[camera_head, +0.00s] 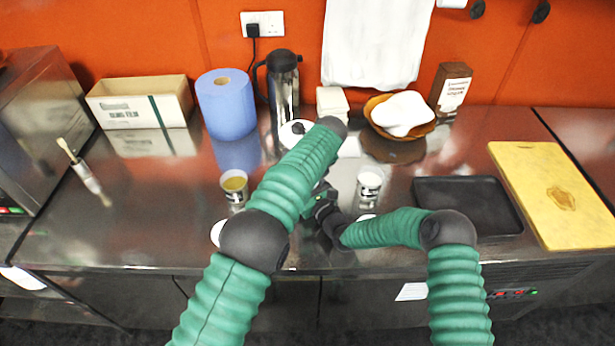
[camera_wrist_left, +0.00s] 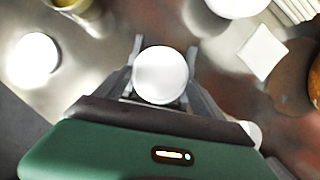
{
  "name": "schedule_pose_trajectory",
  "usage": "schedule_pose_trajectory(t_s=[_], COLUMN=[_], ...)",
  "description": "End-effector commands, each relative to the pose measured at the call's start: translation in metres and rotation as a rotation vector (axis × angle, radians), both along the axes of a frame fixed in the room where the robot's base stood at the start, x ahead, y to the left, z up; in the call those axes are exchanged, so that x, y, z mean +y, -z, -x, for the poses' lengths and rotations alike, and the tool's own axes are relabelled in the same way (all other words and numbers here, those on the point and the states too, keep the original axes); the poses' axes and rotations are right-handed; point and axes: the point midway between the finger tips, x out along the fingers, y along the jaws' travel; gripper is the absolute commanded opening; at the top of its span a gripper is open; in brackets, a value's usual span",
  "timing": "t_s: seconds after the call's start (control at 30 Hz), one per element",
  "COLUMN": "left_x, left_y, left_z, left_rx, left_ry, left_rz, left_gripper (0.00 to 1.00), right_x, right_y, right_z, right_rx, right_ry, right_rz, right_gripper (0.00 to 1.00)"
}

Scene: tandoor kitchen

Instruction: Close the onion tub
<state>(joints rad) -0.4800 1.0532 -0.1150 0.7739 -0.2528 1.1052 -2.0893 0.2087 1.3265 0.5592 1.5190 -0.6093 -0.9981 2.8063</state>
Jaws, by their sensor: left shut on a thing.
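My left gripper (camera_wrist_left: 162,72) is shut on a white round thing (camera_wrist_left: 160,75), seen from above in the left wrist view. I cannot tell whether it is a lid or a covered tub. My left arm hides it in the head view. An open tub (camera_head: 234,187) with yellowish contents stands left of my left arm. A second labelled tub (camera_head: 369,184) with a white top stands right of it; I cannot read which holds onion. A white disc (camera_head: 217,233) lies near the front edge, also in the left wrist view (camera_wrist_left: 35,58). My right gripper (camera_head: 330,222) is near the left one, its jaws unclear.
A blue paper roll (camera_head: 226,106), a steel flask (camera_head: 283,82) and a film box (camera_head: 140,103) stand at the back. A bowl (camera_head: 403,118) with a white cloth is back right. A black tray (camera_head: 467,205) and yellow board (camera_head: 555,195) lie right. The left counter is mostly clear.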

Motion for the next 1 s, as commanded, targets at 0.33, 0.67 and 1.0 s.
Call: schedule_pose_trajectory(t_s=[0.33,0.67,1.0], left_x=[-0.001,-0.002,-0.002], left_y=[-0.001,-0.008,-0.010], left_z=[0.001,0.000,0.000], left_rx=[0.002,-0.016,-0.020], left_ry=[0.002,0.000,0.000], left_rz=[0.001,0.007,0.008], left_gripper=[0.43,0.43,0.43], right_x=[-0.002,-0.002,-0.002], right_y=[-0.002,-0.001,0.000], right_z=[-0.001,-0.001,-0.001], right_rx=[-0.002,0.002,0.002], right_ry=[0.005,0.005,0.005], right_rz=[-0.001,-0.001,-0.001], right_gripper=[0.00,0.00,0.00])
